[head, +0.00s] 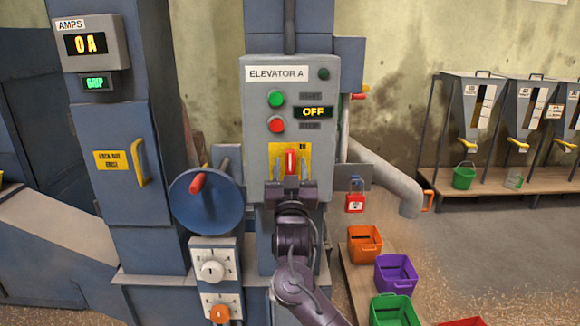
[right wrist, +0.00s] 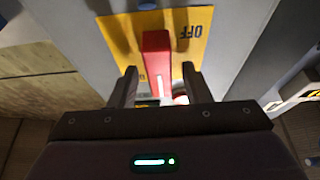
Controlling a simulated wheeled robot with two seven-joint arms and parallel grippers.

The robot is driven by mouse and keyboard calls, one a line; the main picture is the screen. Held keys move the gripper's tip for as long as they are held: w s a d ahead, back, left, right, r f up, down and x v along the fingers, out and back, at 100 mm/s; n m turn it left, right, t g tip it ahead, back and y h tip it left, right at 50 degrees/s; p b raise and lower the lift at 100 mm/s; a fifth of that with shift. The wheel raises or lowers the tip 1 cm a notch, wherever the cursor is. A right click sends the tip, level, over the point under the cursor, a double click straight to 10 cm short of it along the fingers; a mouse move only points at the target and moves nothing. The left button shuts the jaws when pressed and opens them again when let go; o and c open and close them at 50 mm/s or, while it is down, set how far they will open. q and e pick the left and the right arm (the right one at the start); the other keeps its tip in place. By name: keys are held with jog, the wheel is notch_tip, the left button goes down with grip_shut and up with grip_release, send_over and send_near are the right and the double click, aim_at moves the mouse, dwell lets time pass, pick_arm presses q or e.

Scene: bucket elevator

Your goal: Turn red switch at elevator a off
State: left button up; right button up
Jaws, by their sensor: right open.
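The elevator A panel (head: 325,210) is a grey box on a blue column in the head view, with a small display (head: 314,112) reading OFF. Low on it, a yellow plate (head: 275,150) carries the red switch (head: 290,161), a bar-shaped handle standing upright. My right gripper (head: 291,172) comes up from below, with one finger on each side of the handle. In the right wrist view the red switch (right wrist: 157,50) stands between the open fingers of my right gripper (right wrist: 160,74), with gaps visible beside it. An upside-down OFF label shows on the plate. My left gripper is not in view.
A green button (head: 276,98) and a red button (head: 277,125) sit above the switch. A blue handwheel (head: 206,202) stands to the left, and a red padlock (head: 355,203) hangs to the right. The amps meter (head: 85,44) reads 0 A. Coloured bins (head: 396,272) stand lower right.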

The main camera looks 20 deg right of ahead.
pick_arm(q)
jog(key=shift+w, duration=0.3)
pick_arm(e)
jog(key=shift+c, duration=0.4)
grip_shut()
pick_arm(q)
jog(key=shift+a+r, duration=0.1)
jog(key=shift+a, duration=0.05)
